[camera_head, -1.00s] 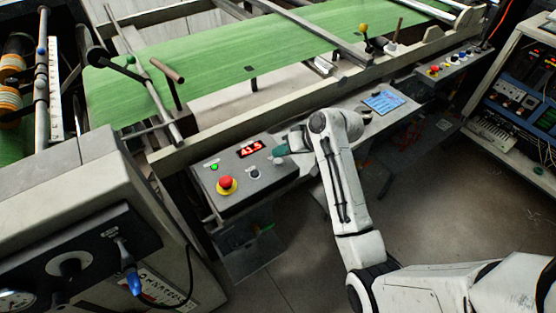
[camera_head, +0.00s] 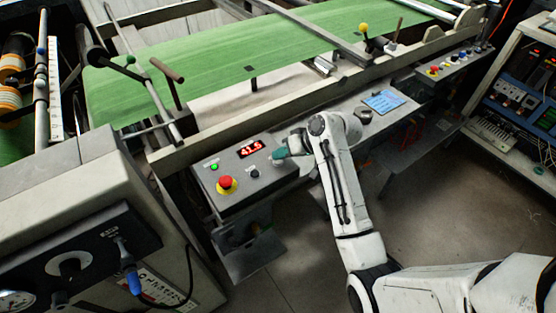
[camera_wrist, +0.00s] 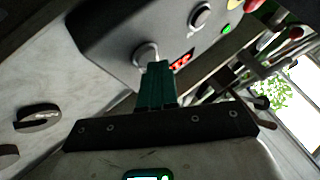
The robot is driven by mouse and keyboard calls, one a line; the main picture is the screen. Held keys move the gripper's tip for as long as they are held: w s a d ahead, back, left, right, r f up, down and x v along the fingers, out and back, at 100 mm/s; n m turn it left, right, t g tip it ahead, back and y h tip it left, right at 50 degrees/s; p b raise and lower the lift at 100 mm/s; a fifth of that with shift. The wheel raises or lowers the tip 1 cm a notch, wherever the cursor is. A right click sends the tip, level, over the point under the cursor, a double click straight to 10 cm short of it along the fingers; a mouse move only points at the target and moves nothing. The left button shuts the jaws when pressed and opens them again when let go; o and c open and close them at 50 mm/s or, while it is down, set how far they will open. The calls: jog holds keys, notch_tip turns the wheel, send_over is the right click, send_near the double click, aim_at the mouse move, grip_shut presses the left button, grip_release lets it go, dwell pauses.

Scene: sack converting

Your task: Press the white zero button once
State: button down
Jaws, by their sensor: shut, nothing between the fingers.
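The grey control panel (camera_head: 235,190) stands in front of the machine bed. In the wrist view a pale round button (camera_wrist: 147,54), which looks like the white zero button, stands up from the panel face. My gripper (camera_wrist: 158,68) is shut, its green fingers together and empty, with the tips right at this button's edge. I cannot tell whether they touch it. In the head view my gripper (camera_head: 279,155) is over the panel's right end and mostly hides the button. The panel's red display (camera_head: 250,148) reads about 41.5.
A red stop button on a yellow ring (camera_head: 227,183), a dark button (camera_head: 254,173) and a lit green button (camera_head: 214,166) share the panel. A blue screen (camera_head: 383,101) lies to the right. The green belt (camera_head: 220,65) runs behind.

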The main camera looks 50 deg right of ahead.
aim_at(281, 161)
jog(key=shift+f, duration=0.3)
dwell(0.5)
jog(key=shift+r, duration=0.1)
jog(key=shift+r+p, duration=0.75)
jog(key=shift+p, duration=0.2)
notch_tip(281, 161, up, 5)
jog(key=p, duration=0.5)
dwell(0.7)
